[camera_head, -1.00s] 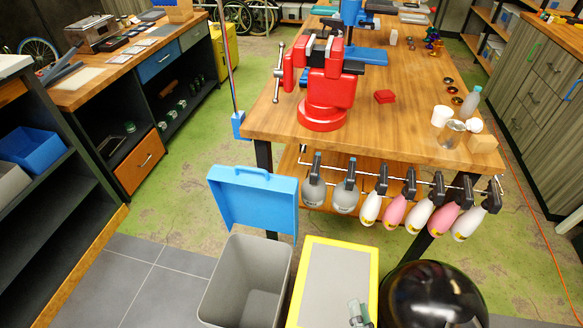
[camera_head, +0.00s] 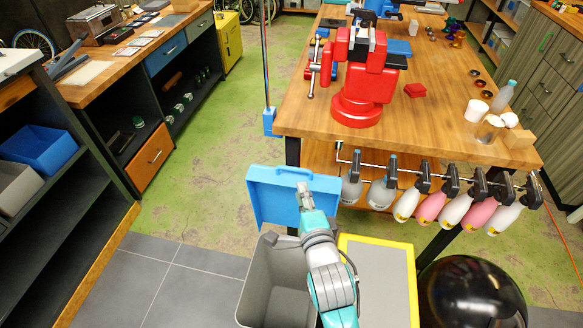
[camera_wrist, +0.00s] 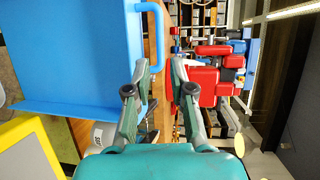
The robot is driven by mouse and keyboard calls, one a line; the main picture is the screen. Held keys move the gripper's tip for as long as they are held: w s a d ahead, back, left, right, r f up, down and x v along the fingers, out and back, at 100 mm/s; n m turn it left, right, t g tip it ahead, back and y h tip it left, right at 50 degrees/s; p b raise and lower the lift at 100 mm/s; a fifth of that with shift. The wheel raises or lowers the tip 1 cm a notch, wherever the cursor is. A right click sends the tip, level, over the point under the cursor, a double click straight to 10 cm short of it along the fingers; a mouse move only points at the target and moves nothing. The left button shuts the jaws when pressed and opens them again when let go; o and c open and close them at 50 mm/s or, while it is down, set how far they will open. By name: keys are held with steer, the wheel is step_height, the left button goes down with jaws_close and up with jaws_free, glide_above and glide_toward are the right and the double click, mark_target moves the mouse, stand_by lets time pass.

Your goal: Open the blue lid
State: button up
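The blue lid (camera_head: 268,200) stands raised and open at the back of the grey bin (camera_head: 262,285), its handle along the top edge. In the wrist view the lid (camera_wrist: 75,50) fills the upper left, and its handle (camera_wrist: 158,40) reaches close to my left fingertip. My gripper (camera_head: 304,188) is in front of the lid, near the handle. In the wrist view my gripper (camera_wrist: 160,66) has its two fingers apart with nothing clearly held between them. I cannot tell whether the fingers touch the handle.
A yellow-rimmed bin with a grey top (camera_head: 380,285) stands just right of the grey bin. A black round bin (camera_head: 470,295) is farther right. The wooden workbench (camera_head: 440,110) is behind, with spray bottles (camera_head: 430,205) hanging at its front. Tiled floor (camera_head: 180,280) on the left is clear.

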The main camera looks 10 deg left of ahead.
mark_target(296, 170)
steer(key=x, duration=0.9)
steer(key=shift+w, duration=0.25)
jaws_close()
